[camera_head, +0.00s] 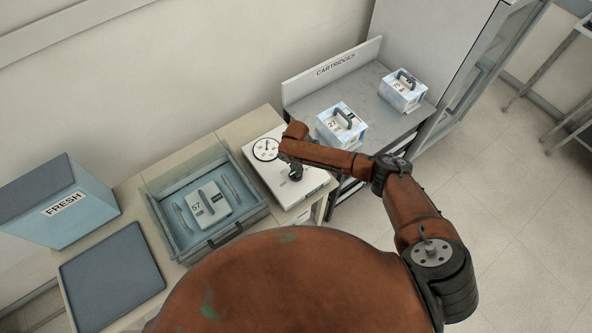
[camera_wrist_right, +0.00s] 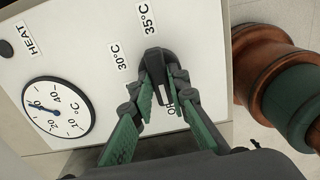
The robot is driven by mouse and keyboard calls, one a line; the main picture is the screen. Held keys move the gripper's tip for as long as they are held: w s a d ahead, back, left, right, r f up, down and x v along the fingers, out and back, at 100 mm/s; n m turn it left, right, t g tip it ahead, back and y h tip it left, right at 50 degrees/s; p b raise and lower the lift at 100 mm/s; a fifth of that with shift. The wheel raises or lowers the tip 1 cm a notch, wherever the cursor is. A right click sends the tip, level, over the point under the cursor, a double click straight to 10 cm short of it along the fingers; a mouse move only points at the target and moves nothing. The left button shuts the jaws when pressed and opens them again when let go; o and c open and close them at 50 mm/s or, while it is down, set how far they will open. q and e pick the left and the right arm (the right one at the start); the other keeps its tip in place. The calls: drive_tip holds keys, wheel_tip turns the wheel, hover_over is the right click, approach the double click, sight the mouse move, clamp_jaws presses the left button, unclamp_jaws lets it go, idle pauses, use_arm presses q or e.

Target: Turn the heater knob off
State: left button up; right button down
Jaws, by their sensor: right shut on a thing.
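The white heater panel (camera_head: 262,181) sits right of the water bath, with a round temperature dial (camera_head: 265,149) at its back. The panel (camera_wrist_right: 75,55) also fills much of the right wrist view. Its dark knob (camera_wrist_right: 157,62) stands beside the labels 30°C (camera_wrist_right: 118,58) and 35°C (camera_wrist_right: 147,19). An OFF label is partly hidden behind my fingers. My right gripper (camera_wrist_right: 168,92) is shut on the knob, with a finger on each side. In the head view my right gripper (camera_head: 293,171) is over the panel and hides the knob. My left gripper is not in view.
A glass-walled bath (camera_head: 157,222) with a cartridge marked 57 (camera_head: 208,208) is left of the heater. A blue FRESH box (camera_head: 60,200) and a dark mat (camera_head: 112,281) are further left. Two cartridges (camera_head: 341,125) (camera_head: 402,91) stand on the grey bench at right.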

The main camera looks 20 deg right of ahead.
drive_tip(key=c, duration=1.8)
unclamp_jaws()
drive_tip(key=shift+c, duration=0.2)
wheel_tip(320, 180, up, 12)
